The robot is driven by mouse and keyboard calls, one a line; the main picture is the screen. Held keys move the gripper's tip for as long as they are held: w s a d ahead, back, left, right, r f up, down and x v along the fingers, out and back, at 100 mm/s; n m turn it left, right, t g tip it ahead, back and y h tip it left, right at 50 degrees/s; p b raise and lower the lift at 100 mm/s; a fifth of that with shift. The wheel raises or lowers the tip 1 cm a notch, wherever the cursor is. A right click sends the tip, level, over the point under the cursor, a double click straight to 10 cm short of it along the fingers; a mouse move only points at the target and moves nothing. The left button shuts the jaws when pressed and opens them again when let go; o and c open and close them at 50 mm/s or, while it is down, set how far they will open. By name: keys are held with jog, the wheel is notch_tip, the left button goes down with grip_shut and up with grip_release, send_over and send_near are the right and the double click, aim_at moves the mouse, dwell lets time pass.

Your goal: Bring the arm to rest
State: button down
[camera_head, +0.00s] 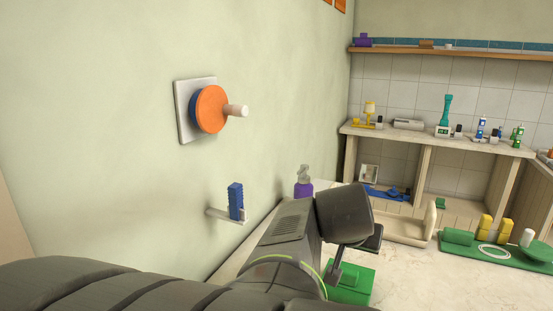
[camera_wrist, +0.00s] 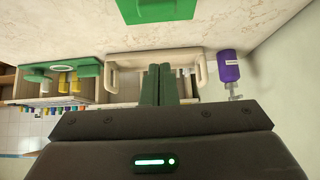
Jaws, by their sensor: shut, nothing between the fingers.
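My gripper (camera_head: 334,276) hangs at the end of my arm in the head view, its fingers pointing down in front of a green block-like object (camera_head: 355,286). In the wrist view my gripper (camera_wrist: 162,68) shows its two dark green fingers side by side, shut with nothing held. The green object (camera_wrist: 158,8) is at the top edge of that view, apart from the fingertips in the picture. My arm hides part of the counter in the head view.
A purple bottle (camera_head: 303,188) stands near the wall, beside my wrist in the picture. A cream tray (camera_head: 405,230) and a green mat (camera_head: 490,252) with several items lie right. On the left wall are an orange dial (camera_head: 210,109) and a small shelf (camera_head: 222,216) holding a blue object.

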jog(key=w+d+f+b, duration=0.1)
jog(key=w+d, duration=0.3)
jog(key=w, duration=0.4)
jog(key=shift+w+b, duration=0.15)
jog(key=shift+b, duration=0.35)
jog(key=shift+a, duration=0.1)
